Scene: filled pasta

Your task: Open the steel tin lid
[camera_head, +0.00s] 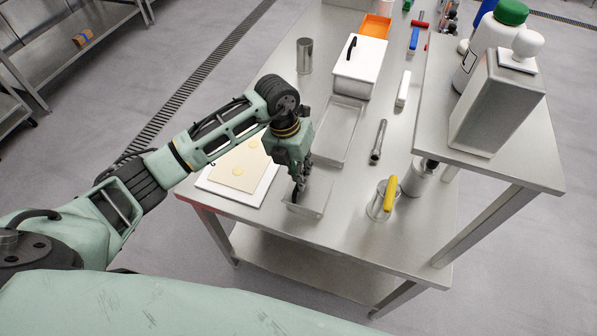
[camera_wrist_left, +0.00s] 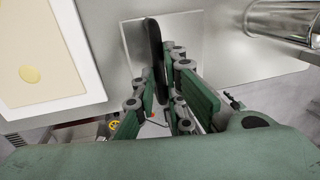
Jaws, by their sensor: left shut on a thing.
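A shiny flat steel lid (camera_head: 318,190) with a black handle is at the near edge of the table; the left wrist view also shows the lid (camera_wrist_left: 187,32) and its upright black handle (camera_wrist_left: 154,45). My left gripper (camera_head: 298,186) points down and is shut on the handle, with its fingers (camera_wrist_left: 163,88) on either side. The fingers hide part of the lid. I cannot tell whether the lid touches the table. An open rectangular steel tin (camera_head: 357,106) lies just behind. My right gripper is not in view.
A white board with a pasta sheet (camera_head: 241,166) lies left of the gripper. A steel cup with a yellow handle (camera_head: 390,194) stands to the right. A white-lidded box (camera_head: 360,58) and a steel cylinder (camera_head: 304,55) stand further back. A raised shelf (camera_head: 520,150) is at the right.

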